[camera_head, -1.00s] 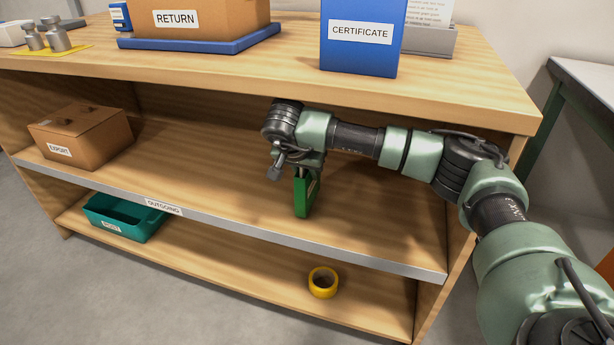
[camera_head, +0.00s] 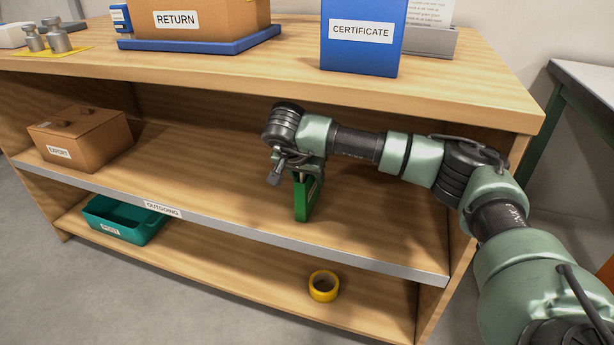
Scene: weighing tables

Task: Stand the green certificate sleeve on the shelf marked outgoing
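The green certificate sleeve (camera_head: 303,200) is upright on or just above the middle shelf, near its front edge; I cannot tell whether its bottom touches the board. The shelf (camera_head: 225,170) has a grey front edge with the label OUTGOING (camera_head: 163,209). My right gripper (camera_head: 302,174) is at the sleeve's top and seems to be around it. Its fingertips are too small and dark to tell whether they are shut. My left gripper is not in view.
A brown EXPORT box (camera_head: 85,138) stands at the shelf's left. A teal POST tray (camera_head: 125,222) and yellow tape roll (camera_head: 324,286) are on the lower shelf. The shelf between box and sleeve is clear.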

